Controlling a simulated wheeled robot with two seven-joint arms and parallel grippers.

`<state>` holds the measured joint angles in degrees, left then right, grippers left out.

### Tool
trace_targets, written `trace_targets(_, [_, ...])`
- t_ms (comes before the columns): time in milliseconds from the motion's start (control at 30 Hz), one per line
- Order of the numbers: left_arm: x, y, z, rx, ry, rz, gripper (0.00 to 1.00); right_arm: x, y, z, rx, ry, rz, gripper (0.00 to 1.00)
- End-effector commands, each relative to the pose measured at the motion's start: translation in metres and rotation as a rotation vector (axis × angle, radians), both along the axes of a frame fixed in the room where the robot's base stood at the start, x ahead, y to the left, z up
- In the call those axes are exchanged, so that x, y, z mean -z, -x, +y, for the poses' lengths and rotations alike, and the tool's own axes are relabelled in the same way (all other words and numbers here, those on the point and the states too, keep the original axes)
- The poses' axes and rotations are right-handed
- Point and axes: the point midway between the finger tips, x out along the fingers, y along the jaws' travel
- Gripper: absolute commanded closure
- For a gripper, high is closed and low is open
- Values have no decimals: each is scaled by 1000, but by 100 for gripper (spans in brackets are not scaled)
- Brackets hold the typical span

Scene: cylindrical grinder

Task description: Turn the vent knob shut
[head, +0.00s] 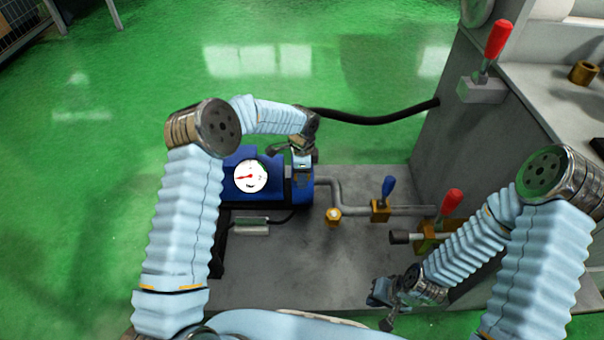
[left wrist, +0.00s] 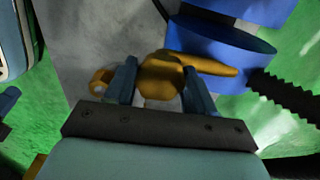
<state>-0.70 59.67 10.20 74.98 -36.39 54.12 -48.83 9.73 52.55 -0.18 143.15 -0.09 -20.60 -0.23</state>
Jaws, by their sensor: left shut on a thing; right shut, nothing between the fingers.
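The vent knob (left wrist: 160,76) is a rounded yellow-brass piece beside the blue tank (left wrist: 230,45) in the left wrist view. My left gripper (left wrist: 160,88) is shut on it, one finger on each side. A long yellow arm or stem extends right from behind the knob. In the head view my left gripper (head: 302,164) is at the right end of the blue pump unit (head: 238,160), and the knob is largely hidden there. My right gripper (head: 384,296) is shut and empty, low over the front edge of the grey base plate.
A pressure gauge (head: 250,176) faces up on the pump unit. A pipe with a blue-handled valve (head: 382,205) and red-handled valve (head: 447,208) runs right towards the grey machine (head: 440,140). A small brass fitting (head: 333,216) stands on the base plate (head: 300,265). A black hose (head: 375,118) crosses behind.

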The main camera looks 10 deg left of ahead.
Motion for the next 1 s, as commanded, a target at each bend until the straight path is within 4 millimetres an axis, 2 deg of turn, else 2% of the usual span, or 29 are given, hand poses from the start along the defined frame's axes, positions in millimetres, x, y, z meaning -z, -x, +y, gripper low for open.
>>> trace_targets(433, [-1,0,0,12,1,-2,76,0,0,0,0,0,0,100])
trace_targets(467, [-1,0,0,12,1,-2,44,0,0,0,0,0,0,100])
trace_targets(600, [0,0,0,11,1,-1,23,0,0,0,0,0,0,100])
trace_targets(633, [0,0,0,11,1,-1,20,0,0,0,0,0,0,100])
trace_targets(867, [0,0,0,10,0,-1,20,0,0,0,0,0,0,100])
trace_targets(1000, [-9,-1,0,10,0,-2,20,-1,0,0,0,0,0,100])
